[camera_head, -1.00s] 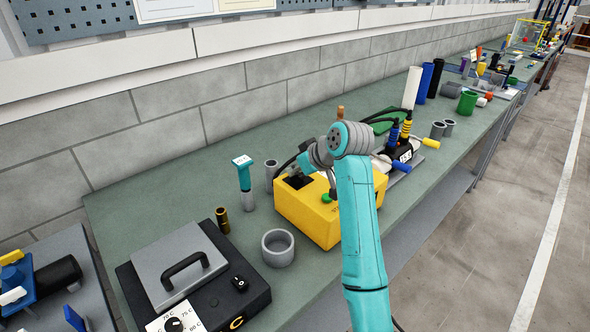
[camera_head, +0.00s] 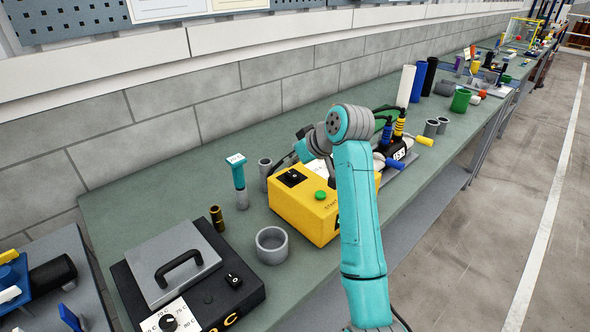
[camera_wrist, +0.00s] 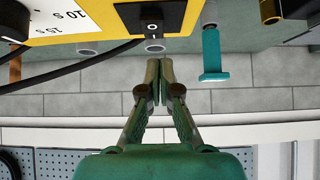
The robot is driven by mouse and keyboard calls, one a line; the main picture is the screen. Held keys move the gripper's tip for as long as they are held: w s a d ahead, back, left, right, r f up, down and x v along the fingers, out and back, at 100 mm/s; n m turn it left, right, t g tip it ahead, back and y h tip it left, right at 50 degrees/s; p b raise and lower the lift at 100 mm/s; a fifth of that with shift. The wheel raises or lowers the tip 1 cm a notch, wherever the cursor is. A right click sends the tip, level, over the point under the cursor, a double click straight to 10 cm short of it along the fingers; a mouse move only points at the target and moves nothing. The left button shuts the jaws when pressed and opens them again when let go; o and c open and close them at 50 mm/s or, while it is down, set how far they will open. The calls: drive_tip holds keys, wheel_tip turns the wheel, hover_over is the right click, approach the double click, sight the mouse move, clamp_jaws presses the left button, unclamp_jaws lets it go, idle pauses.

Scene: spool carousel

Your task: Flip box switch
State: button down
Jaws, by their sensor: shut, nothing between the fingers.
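The yellow box (camera_head: 305,212) stands on the green bench, left of my arm in the head view. A green button (camera_head: 321,195) is on the same top face. My gripper (camera_wrist: 158,68) is shut and empty. In the wrist view its fingertips are just below the switch in the picture, apart from it. In the head view my arm mostly hides it.
A black case (camera_head: 240,297) with a handle and its own switch is at the front left. A grey ring (camera_head: 272,246), a teal-topped post (camera_head: 238,180) and grey tubes stand near the box. Dark cables run behind it. Bench between box and wall is mostly clear.

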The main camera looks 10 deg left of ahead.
drive_tip(key=v, duration=1)
drive_tip(key=shift+r, duration=0.5)
drive_tip(key=shift+w+r, duration=0.1)
drive_tip(key=shift+w, duration=0.95)
hover_over(292, 175)
drive_tip(key=w, duration=0.1)
wheel_tip(292, 175, down, 7)
drive_tip(key=shift+w+d, duration=0.15)
wheel_tip(292, 175, down, 3)
drive_tip(key=shift+w+f, duration=0.1)
drive_tip(key=shift+f, duration=0.45)
